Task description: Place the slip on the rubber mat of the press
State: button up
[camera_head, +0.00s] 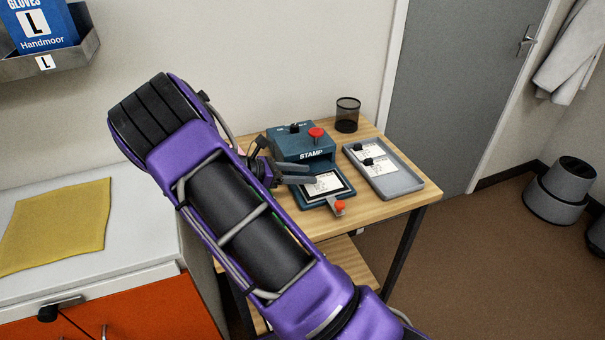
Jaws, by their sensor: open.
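The press (290,148) is a teal block marked STAMP with a red knob on top, standing on the small wooden table. A dark rubber mat (345,193) lies on its base in front of the block. A white printed slip (325,184) lies flat on this mat, with dark mat showing around it. My gripper (312,174) is open, with its fingers pointing right just over the slip's left end. The fingers hide part of the slip and mat, and I cannot tell whether they touch the slip.
A grey tray (402,184) right of the press holds white slips with black knobs on them. A red-tipped lever (339,207) sticks out at the press's front. A black mesh cup (347,115) stands behind. The white counter (120,245) with a yellow cloth (55,225) is at left.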

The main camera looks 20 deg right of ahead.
jog(key=shift+r, duration=0.25)
jog(key=p+v, duration=0.1)
jog(key=v, duration=1.1)
